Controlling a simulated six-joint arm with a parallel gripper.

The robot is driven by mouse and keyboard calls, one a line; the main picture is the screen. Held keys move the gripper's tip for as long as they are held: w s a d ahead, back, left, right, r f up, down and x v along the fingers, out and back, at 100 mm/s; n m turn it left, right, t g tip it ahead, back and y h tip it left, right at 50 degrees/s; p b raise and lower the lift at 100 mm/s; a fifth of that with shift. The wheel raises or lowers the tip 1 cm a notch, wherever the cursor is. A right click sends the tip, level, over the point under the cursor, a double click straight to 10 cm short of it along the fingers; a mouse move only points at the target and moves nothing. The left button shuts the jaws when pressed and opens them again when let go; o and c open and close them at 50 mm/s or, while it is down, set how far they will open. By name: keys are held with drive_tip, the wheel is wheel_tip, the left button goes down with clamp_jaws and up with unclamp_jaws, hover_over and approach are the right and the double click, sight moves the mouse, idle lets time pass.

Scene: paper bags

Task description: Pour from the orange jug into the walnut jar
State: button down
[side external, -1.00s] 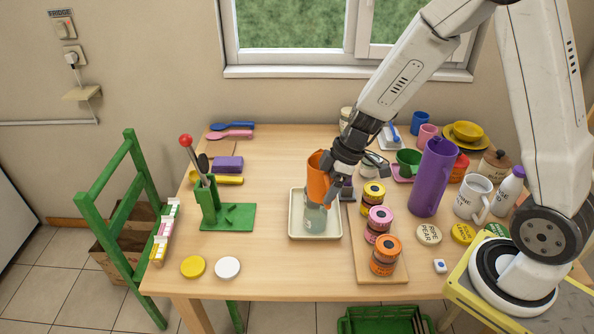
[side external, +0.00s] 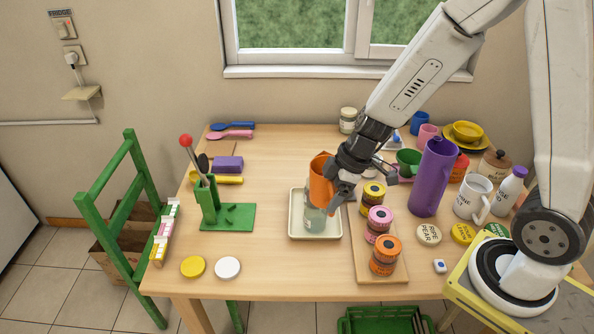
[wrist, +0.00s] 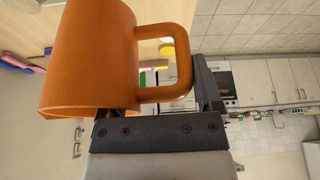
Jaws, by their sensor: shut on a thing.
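My gripper (side external: 343,187) is shut on the handle of the orange jug (side external: 321,182).
A board with stacked small jars (side external: 380,222) stands close right of the tray. A tall purple jug (side external: 432,177) is further right. A green stand (side external: 228,214) is on the left. Another lidded jar (side external: 348,120) is at the back.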

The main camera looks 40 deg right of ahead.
drive_tip(key=shift+s+a+r, duration=0.85)
drive_tip(key=shift+s+r, duration=0.1)
drive_tip(key=shift+s, duration=0.1)
